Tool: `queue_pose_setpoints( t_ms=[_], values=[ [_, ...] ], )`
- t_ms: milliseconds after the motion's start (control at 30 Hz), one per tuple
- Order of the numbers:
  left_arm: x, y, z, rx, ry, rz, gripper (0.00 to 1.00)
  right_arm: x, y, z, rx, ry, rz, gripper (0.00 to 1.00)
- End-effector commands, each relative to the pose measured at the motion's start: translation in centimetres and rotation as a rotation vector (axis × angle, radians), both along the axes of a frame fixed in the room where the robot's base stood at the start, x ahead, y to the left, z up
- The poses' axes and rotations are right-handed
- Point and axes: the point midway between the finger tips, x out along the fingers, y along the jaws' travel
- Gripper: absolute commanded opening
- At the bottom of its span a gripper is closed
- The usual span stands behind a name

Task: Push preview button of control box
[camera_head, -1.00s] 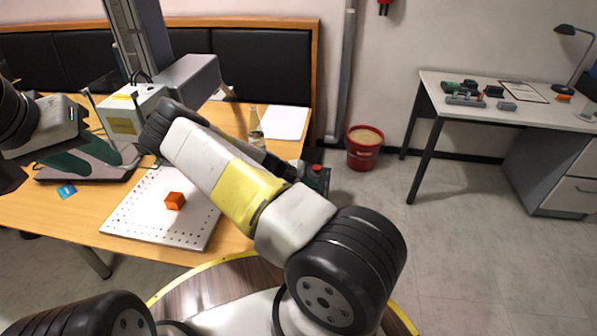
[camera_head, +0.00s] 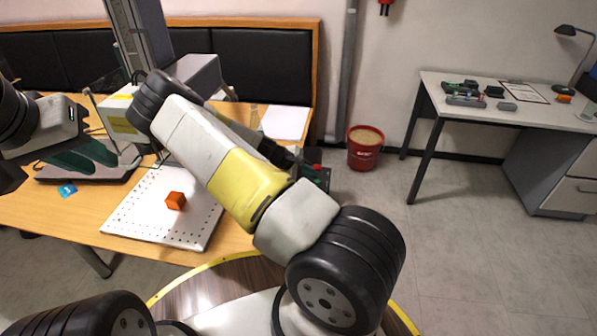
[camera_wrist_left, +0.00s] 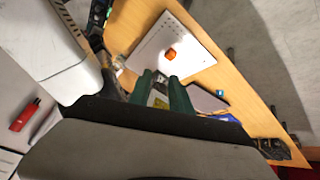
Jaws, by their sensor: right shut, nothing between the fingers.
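The control box (camera_head: 320,178) is a small dark box at the right end of the wooden table in the head view. Its buttons are too small and too covered to tell apart. My right arm folds back over the table, and its dark gripper (camera_head: 284,156) is shut and empty close to the box's upper left. Its fingertips are partly hidden, and I cannot tell whether they touch the box. My left gripper (camera_head: 85,158) has green fingers and hangs over the left of the table. It is open and empty, and its fingers also show in the left wrist view (camera_wrist_left: 163,90).
A white perforated plate (camera_head: 140,222) with an orange cube (camera_head: 175,201) lies on the table (camera_head: 30,208). The laser marker's grey head (camera_head: 192,78) stands behind my right arm. A red bucket (camera_head: 365,150) is on the floor, right of the table. A side desk (camera_head: 540,114) holds small items.

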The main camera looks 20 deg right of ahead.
Motion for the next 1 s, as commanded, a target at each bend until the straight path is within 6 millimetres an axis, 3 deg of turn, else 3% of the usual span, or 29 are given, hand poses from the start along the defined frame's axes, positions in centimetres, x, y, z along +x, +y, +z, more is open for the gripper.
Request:
queue_pose_setpoints(
  t_ms=[33, 100, 1000],
  values=[
    [0.00, 0.00, 0.00, 0.000, 0.000, 0.000, 0.13, -0.02, -0.02, -0.01, -0.001, 0.000, -0.001, 0.00],
    [0.00, 0.00, 0.00, 0.000, 0.000, 0.000, 0.00, -0.03, -0.03, -0.01, -0.001, 0.000, -0.001, 0.00],
    [0.00, 0.00, 0.00, 0.000, 0.000, 0.000, 0.00, -0.04, -0.05, -0.01, -0.001, 0.000, -0.001, 0.00]
  ],
)
